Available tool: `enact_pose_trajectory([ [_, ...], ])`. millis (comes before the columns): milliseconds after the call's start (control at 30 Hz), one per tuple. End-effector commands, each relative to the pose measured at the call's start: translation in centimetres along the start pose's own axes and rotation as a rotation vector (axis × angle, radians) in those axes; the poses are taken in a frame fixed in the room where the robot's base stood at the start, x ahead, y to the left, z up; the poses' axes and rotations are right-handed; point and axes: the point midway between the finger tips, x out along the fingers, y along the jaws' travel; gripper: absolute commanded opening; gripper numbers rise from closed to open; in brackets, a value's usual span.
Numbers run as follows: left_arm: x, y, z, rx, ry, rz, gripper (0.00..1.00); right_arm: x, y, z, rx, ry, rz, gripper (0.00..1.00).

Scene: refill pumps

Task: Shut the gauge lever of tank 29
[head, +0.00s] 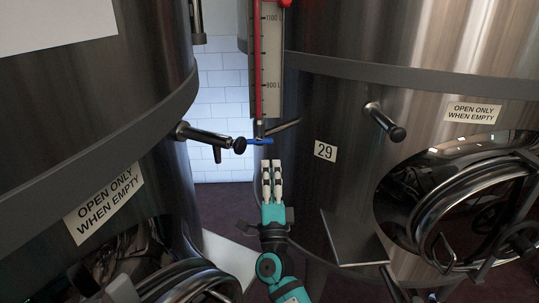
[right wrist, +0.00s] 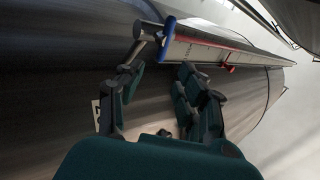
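Tank 29 (head: 345,115) is the large steel tank at right, with a "29" label (head: 325,151). Its gauge (head: 268,60) is an upright scale with a red column; it also shows in the right wrist view (right wrist: 215,52). At the gauge's lower end is a blue lever (head: 259,141), lying crosswise to the gauge. The lever appears in the right wrist view (right wrist: 167,38), beyond the fingers. My right gripper (head: 272,163) points up just below the lever in the head view. Its fingers are apart and empty in the right wrist view (right wrist: 158,85).
Another steel tank (head: 90,110) stands close at left, with a pipe stub (head: 205,136) reaching toward the lever. A second stub (head: 385,122) and a round hatch (head: 470,205) project from tank 29. A narrow gap with white tiles (head: 222,90) lies between the tanks.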

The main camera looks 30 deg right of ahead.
Motion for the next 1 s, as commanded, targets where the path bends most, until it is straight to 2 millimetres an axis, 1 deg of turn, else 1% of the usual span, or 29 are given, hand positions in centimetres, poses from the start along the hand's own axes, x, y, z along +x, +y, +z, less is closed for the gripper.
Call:
enact_pose_trajectory([
  [33,0.0,0.0,0.0,0.0,0.0,0.0,0.4,-1.1,0.1,0.0,-0.001,-0.001,0.002,0.37],
  [100,0.0,0.0,0.0,0.0,0.0,0.0,0.4,-2.2,0.1,0.0,-0.001,-0.001,0.002,0.37],
  [200,0.0,0.1,0.0,0.0,0.0,0.001,0.4,-3.4,0.1,0.0,-0.001,0.0,0.001,0.37],
  [300,0.0,0.1,0.0,0.0,0.0,0.001,0.4,-4.0,0.0,0.0,0.0,0.0,0.0,0.37],
  [867,0.0,0.1,-0.1,0.0,0.0,0.001,0.4,-4.2,0.0,0.0,0.0,0.0,0.0,0.37],
  [1000,0.0,0.0,-0.5,0.0,0.007,0.0,0.4,-4.2,0.0,0.0,-0.001,0.001,0.0,0.37],
])
